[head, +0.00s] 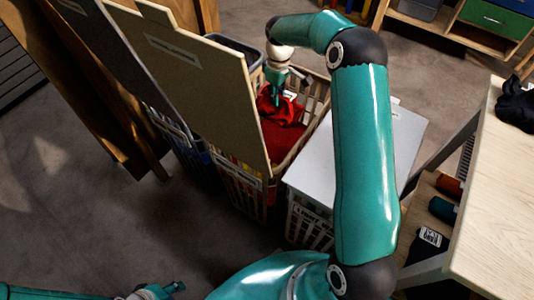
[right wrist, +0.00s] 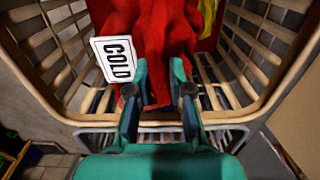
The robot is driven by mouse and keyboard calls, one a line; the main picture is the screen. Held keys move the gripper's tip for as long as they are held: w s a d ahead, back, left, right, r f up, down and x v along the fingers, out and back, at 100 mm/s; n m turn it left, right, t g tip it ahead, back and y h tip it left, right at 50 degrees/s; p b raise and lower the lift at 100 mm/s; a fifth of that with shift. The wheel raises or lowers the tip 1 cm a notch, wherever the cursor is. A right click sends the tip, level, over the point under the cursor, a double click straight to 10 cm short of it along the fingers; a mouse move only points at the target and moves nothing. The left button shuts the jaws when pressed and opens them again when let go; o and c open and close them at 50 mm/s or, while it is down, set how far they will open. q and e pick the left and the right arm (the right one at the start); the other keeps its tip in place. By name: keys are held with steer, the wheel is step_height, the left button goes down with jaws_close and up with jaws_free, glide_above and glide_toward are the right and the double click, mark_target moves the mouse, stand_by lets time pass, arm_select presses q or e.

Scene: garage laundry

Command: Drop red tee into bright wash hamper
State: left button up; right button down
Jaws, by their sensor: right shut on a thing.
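My right gripper (head: 285,92) reaches down into the open slatted hamper (head: 302,146), with its jaws shut on the red tee (head: 268,103). The tee hangs bunched below the fingers, inside the hamper's rim. In the right wrist view the red cloth (right wrist: 158,30) runs between and beyond the fingers (right wrist: 160,92), with the hamper's slatted walls (right wrist: 62,52) on both sides. A white tag reading COLD (right wrist: 114,59) lies beside the cloth. More red cloth (head: 284,142) lies lower in the hamper. My left gripper (head: 172,289) is at the bottom edge, far from the hamper; its jaws are unclear.
The hamper's beige lid (head: 190,75) stands raised on its left. A hamper with a closed pale lid (head: 345,165) stands to the right. A hamper with blue cloth (head: 170,130) stands to the left. A wooden table (head: 500,175) is at far right. Yellow cloth (right wrist: 207,14) shows near the tee.

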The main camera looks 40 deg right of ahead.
steer(key=c, duration=1)
jaws_free()
step_height(320, 180, up, 12)
steer(key=shift+f, duration=0.1)
